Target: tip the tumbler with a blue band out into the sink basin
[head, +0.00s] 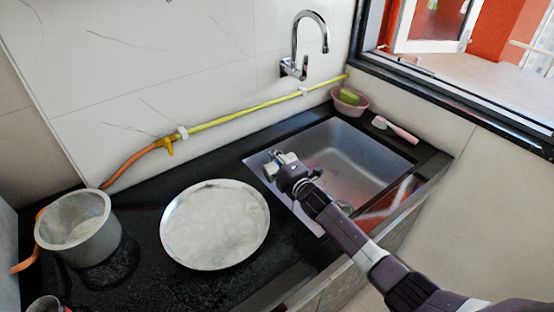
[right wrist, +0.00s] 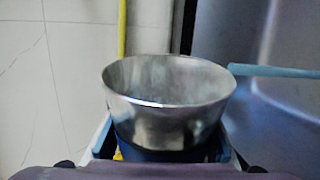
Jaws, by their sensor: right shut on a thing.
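The steel tumbler (right wrist: 165,105) is in the middle of the right wrist view, its wide mouth toward the top of the picture and its lower part blue. My right gripper (right wrist: 168,150) is shut around that lower part. In the head view the right gripper (head: 276,166) is at the left part of the sink basin (head: 362,152), above its rim. My left gripper is not in view.
A round steel plate (head: 214,224) and a metal pot (head: 80,230) stand on the black counter, left of the sink. A pink bowl (head: 350,103) and a pink-handled brush (head: 398,130) lie behind it. The tap (head: 309,40) is on the wall. A cup (head: 45,304) shows at the bottom left.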

